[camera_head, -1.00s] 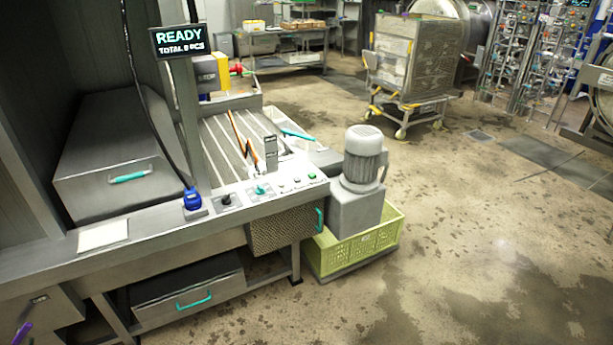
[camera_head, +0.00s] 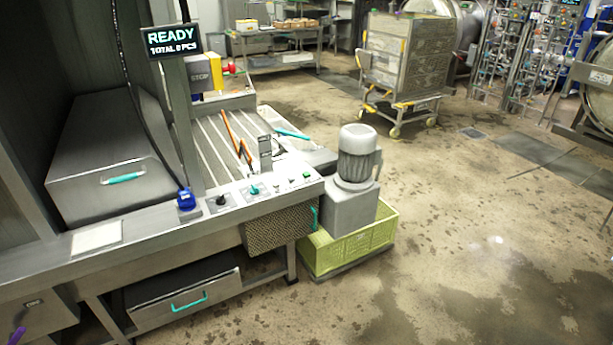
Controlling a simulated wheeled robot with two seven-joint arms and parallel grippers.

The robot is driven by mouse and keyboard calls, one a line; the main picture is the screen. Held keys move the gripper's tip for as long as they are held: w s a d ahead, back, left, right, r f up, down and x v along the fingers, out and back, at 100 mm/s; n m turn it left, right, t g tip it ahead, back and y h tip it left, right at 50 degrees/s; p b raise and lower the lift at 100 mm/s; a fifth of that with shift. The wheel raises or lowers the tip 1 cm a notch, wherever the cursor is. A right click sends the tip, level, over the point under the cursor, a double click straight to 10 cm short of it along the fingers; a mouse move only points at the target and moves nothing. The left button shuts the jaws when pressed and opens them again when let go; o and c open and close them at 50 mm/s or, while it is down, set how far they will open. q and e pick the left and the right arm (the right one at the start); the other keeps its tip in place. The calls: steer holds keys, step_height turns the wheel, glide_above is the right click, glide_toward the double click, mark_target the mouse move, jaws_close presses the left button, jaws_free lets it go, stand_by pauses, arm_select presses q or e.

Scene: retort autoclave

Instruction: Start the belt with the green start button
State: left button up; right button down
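The green start button (camera_head: 306,175) is a small green spot at the right end of the control panel (camera_head: 262,193), on the front ledge of the machine. A small pale button (camera_head: 291,182) sits to its left, then a teal knob (camera_head: 254,190) and a black knob (camera_head: 221,202). The belt (camera_head: 222,145) runs behind the panel, with an orange-handled tool lying over it. The display (camera_head: 172,41) reads READY, TOTAL 0 PCS. Neither of my grippers shows in this view.
A wheeled cage cart (camera_head: 405,60) stands farther back. The wet floor at right is clear.

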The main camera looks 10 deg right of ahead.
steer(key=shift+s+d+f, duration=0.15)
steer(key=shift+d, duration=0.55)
